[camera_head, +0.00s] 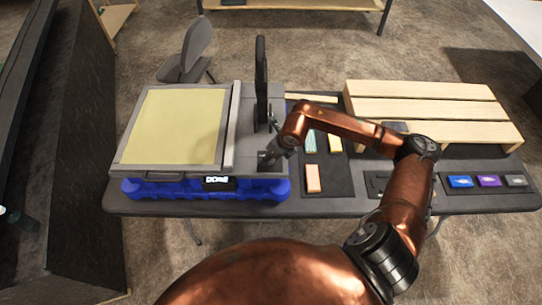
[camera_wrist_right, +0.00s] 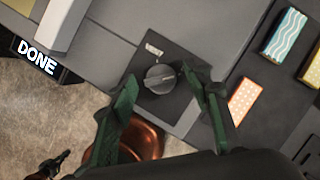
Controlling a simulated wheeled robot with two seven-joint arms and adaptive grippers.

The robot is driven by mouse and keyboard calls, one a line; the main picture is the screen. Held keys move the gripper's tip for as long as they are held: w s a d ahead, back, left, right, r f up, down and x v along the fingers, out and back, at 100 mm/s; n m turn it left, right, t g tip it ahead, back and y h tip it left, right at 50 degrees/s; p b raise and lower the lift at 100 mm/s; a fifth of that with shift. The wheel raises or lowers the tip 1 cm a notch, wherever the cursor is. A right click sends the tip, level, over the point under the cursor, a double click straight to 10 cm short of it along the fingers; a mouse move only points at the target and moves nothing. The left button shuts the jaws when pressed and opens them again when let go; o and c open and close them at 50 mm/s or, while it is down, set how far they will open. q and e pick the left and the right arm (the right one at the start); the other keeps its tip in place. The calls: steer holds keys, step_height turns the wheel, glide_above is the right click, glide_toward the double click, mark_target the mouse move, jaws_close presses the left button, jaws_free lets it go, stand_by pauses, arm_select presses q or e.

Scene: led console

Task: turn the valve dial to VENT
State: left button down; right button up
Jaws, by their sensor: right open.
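The valve dial (camera_wrist_right: 160,78) is a round grey knob with a raised bar, on a dark square plate. A small light label (camera_wrist_right: 153,49) sits beyond its rim; I cannot read it. My right gripper (camera_wrist_right: 163,88) is open, with one green finger on each side of the dial and gaps showing. I cannot tell its height above the plate. In the head view my right gripper (camera_head: 271,154) covers the dial at the console's right part. A small dark gripper, apparently my left (camera_wrist_right: 52,164), shows at the wrist view's lower left, away from the console; its jaws are unclear.
The console (camera_head: 236,150) has a yellow panel (camera_head: 175,125), a blue base (camera_head: 150,190) and a display (camera_wrist_right: 37,56) reading DONE. A tall dark lever (camera_head: 261,75) stands behind my right gripper. Coloured blocks (camera_head: 313,178) and a slatted wooden stand (camera_head: 430,108) are to the right.

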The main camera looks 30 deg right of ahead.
steer(key=shift+c, duration=0.7)
steer(key=c, duration=1)
arm_select(q)
steer(key=shift+f, duration=0.15)
